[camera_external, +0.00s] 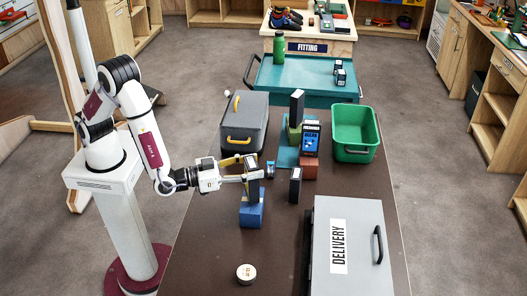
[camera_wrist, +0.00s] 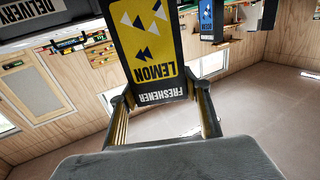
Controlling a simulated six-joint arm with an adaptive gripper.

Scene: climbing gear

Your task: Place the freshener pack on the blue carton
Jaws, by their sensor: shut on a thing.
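My gripper (camera_external: 247,174) is shut on the freshener pack (camera_external: 253,184), a dark upright box. In the wrist view the pack (camera_wrist: 150,45) shows a black and yellow face with the words LEMON FRESHENER, upside down, between my two fingers (camera_wrist: 163,118). The blue carton (camera_external: 251,214) stands on the dark table directly below the pack in the external view. The pack's lower end overlaps the carton's top there; I cannot tell whether they touch. The carton does not show clearly in the wrist view.
A grey delivery case (camera_external: 365,265) lies at the right front. A dark pack (camera_external: 295,186) stands right of the carton, with a small can (camera_external: 270,170) behind. A blue-faced pack (camera_external: 311,138) stands on a reddish block (camera_external: 309,167). A round tin (camera_external: 246,273) lies in front.

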